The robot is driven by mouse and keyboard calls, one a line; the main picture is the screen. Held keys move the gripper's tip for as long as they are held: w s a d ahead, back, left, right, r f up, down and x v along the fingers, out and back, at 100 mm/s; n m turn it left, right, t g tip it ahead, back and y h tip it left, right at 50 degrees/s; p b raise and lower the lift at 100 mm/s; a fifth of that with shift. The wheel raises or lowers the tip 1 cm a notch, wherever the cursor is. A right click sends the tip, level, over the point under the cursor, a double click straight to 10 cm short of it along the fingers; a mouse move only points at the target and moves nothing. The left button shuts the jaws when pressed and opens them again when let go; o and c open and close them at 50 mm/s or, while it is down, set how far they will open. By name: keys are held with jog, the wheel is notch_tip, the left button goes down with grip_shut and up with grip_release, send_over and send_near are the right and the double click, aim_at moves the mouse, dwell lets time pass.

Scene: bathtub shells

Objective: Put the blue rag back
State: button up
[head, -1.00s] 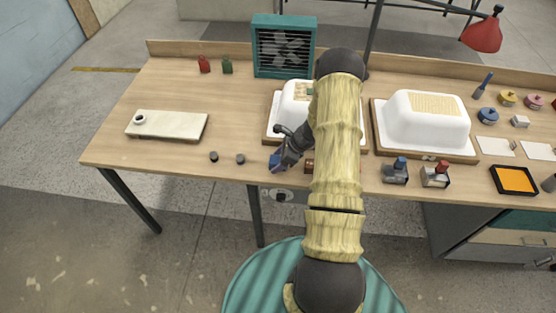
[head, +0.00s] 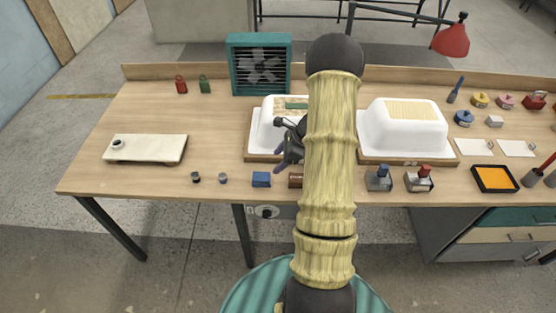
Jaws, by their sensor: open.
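A small blue folded block (head: 261,180), which looks like the blue rag, lies on the front edge of the workbench (head: 215,150). It sits just left of a brown block (head: 295,180). My gripper (head: 285,158) is open, in front of the left white tub shell (head: 268,135). It is a little above and right of the blue rag, apart from it, with nothing seen between its fingers. My arm hides part of the left shell and its board.
Two small dark pots (head: 223,178) stand left of the rag. Two stamp-like tools (head: 379,179) and an orange tray (head: 494,178) line the front right. A second white shell (head: 402,128) and a teal fan (head: 259,64) stand behind. The left bench is mostly clear.

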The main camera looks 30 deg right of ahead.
dwell(0.3)
jog(key=s+a+r+n+h, duration=0.2)
jog(key=s+a+r+n, duration=0.5)
jog(key=a+n, duration=0.3)
jog(key=s+a+r+n+g+h, duration=0.1)
jog(key=s+a+r+n+h, duration=0.2)
jog(key=s+a+r+n, duration=0.5)
jog(key=a+n, duration=0.2)
jog(key=n, duration=0.4)
jog(key=shift+a+r+n, duration=0.3)
jog(key=shift+a+n, duration=0.1)
